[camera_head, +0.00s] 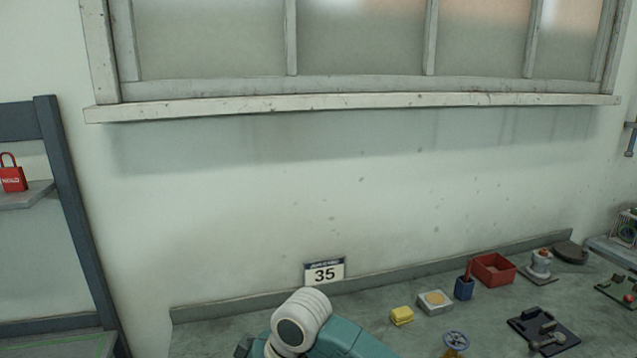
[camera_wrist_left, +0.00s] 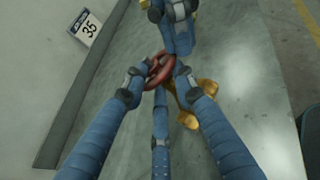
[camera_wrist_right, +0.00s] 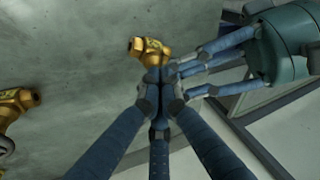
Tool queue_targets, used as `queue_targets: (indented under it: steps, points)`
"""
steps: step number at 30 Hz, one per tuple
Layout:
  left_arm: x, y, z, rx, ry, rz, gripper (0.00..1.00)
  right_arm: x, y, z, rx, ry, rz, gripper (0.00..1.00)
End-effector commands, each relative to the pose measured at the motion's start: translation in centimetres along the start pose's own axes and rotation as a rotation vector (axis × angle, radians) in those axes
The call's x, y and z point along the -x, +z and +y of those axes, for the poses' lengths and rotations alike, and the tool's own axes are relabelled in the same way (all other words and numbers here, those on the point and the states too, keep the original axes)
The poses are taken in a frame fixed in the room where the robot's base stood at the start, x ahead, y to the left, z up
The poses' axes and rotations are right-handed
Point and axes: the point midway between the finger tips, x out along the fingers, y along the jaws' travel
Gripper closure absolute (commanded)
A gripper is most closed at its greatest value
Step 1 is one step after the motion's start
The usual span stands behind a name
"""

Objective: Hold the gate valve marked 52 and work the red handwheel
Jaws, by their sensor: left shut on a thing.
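The red handwheel (camera_wrist_left: 160,68) is between the fingers of my left gripper (camera_wrist_left: 158,80), which is shut on it. The brass gate valve (camera_wrist_right: 150,48) is just beyond the fingertips of my right gripper (camera_wrist_right: 159,92). Brass parts (camera_wrist_left: 188,119) also show below the wheel in the left wrist view. My right gripper's fingers come close together at the valve, but their grip on it is partly hidden. In that view my left gripper's fingers (camera_wrist_right: 185,70) come in from the right and meet them. I cannot read the number 52. The head view shows neither gripper's fingers.
A plate marked 35 (camera_head: 324,272) stands at the wall. Another brass valve (camera_wrist_right: 17,103) lies at the left of the right wrist view. A blue handwheel (camera_head: 456,339), a yellow block (camera_head: 401,316) and a red bin (camera_head: 493,269) are on the bench.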

Motion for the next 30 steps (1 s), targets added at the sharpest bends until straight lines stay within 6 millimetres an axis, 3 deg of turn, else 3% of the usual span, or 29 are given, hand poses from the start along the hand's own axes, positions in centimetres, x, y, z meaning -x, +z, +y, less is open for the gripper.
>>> queue_targets:
  steps: [1,20,25,30]
  points:
    - [-0.1,-1.6,-0.9,0.014,-0.018,0.024,1.0,-0.6,0.3,-0.6,0.004,-0.012,-0.007,1.0]
    - [-0.1,-1.6,-0.9,0.015,-0.018,0.024,1.0,-0.4,0.8,-0.7,0.003,-0.008,-0.009,1.0]
    - [-0.1,-1.6,-0.9,0.013,-0.018,0.024,1.0,0.1,0.7,-0.7,0.002,-0.005,-0.007,1.0]
    - [-0.1,-1.6,-0.9,0.012,-0.018,0.025,1.0,1.9,-0.3,-0.6,0.002,-0.003,-0.002,1.0]
